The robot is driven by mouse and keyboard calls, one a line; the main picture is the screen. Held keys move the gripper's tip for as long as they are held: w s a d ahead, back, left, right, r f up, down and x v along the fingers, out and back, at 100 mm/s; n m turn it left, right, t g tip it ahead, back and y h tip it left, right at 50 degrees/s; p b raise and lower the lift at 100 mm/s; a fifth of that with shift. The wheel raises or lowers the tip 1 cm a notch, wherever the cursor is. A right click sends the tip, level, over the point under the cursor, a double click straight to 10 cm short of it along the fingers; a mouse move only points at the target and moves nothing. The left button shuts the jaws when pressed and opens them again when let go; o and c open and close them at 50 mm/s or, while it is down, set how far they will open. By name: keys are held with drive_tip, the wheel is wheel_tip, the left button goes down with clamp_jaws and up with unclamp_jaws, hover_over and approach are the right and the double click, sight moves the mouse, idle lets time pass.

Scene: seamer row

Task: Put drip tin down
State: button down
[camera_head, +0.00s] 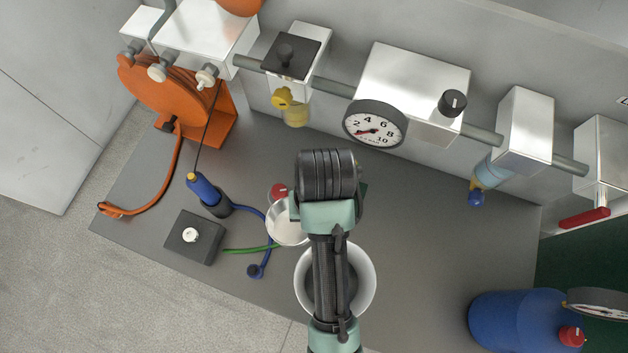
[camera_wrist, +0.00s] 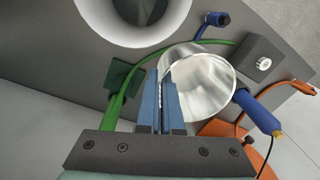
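The drip tin is a shiny, round, open metal pan (camera_head: 283,229), partly hidden behind my arm in the head view. In the wrist view the tin (camera_wrist: 208,75) lies just right of the fingers, and its inside looks empty. My gripper (camera_wrist: 161,82) has its two blue fingers close together, with the tin's near rim between them. The fingers are hidden behind my arm in the head view. I cannot tell whether the tin's base touches the grey bench top (camera_head: 420,220).
A white round vessel (camera_head: 369,284) stands close by. A green hose (camera_head: 245,250), a blue-handled tool (camera_head: 205,190) and a dark block with a white knob (camera_head: 194,240) lie left. A blue cylinder (camera_head: 515,315) is at lower right. The bench's right-middle is clear.

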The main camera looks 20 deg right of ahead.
wheel_tip(320, 180, down, 17)
drive_tip(key=shift+a+r+b, duration=0.1)
drive_tip(key=shift+r+b, duration=0.05)
drive_tip(key=shift+b, duration=0.45)
drive_tip(key=c, duration=1.1)
unclamp_jaws()
